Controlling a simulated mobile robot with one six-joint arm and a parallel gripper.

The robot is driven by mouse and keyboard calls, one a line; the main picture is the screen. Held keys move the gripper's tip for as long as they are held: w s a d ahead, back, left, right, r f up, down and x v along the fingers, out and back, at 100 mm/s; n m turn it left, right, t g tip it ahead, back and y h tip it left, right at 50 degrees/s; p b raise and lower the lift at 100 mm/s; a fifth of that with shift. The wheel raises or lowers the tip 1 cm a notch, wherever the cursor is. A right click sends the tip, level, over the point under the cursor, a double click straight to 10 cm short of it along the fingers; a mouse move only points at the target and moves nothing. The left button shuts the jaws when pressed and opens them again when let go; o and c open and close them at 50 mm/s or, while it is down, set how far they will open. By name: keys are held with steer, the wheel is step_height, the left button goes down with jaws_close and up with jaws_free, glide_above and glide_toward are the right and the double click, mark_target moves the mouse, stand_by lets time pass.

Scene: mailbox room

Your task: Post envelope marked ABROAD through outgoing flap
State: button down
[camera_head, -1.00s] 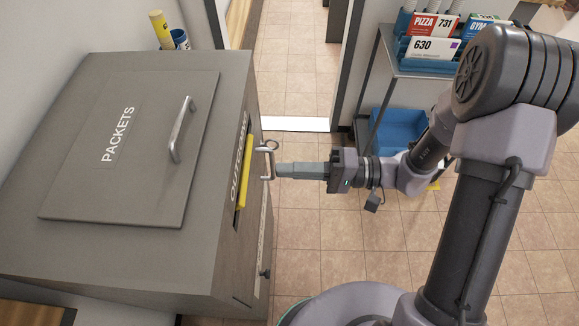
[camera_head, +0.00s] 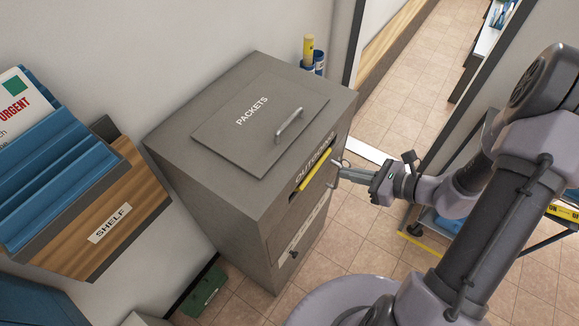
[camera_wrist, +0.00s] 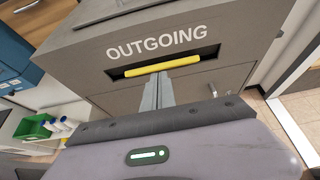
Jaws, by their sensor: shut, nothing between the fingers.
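The grey box marked OUTGOING stands in the middle of the head view (camera_head: 215,165). Its front has a dark slot (camera_wrist: 200,56) with a yellow bar (camera_wrist: 162,67) along the lower edge; the yellow bar also shows in the head view (camera_head: 314,169). My gripper (camera_head: 345,172) is shut and empty in front of the box, just below the slot. In the wrist view its fingertips (camera_wrist: 158,76) overlap the bar's lower edge; I cannot tell whether they touch it. No envelope marked ABROAD is visible in either view.
The box's top has a PACKETS lid (camera_head: 258,118) with a metal handle (camera_head: 289,126). A wooden shelf marked SHELF (camera_head: 115,220) holds blue trays (camera_head: 60,195) at left. A green bin (camera_head: 203,290) sits low beside the box. A doorway opens behind, at right.

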steer(key=b+x, duration=0.2)
steer(key=x, duration=0.3)
steer(key=shift+w+a+f, duration=0.2)
steer(key=shift+f, duration=0.15)
steer(key=shift+w+a+b, duration=0.25)
steer(key=shift+a+b, duration=0.1)
steer(key=shift+a, duration=0.05)
steer(key=shift+f, duration=0.1)
steer(key=shift+w+a+f+b, duration=0.25)
steer(key=shift+a+f+b, duration=0.1)
steer(key=shift+f+b, duration=0.2)
steer(key=shift+w+a+f+b, duration=0.25)
steer(key=shift+a+f+b, duration=0.15)
steer(key=shift+b, duration=0.1)
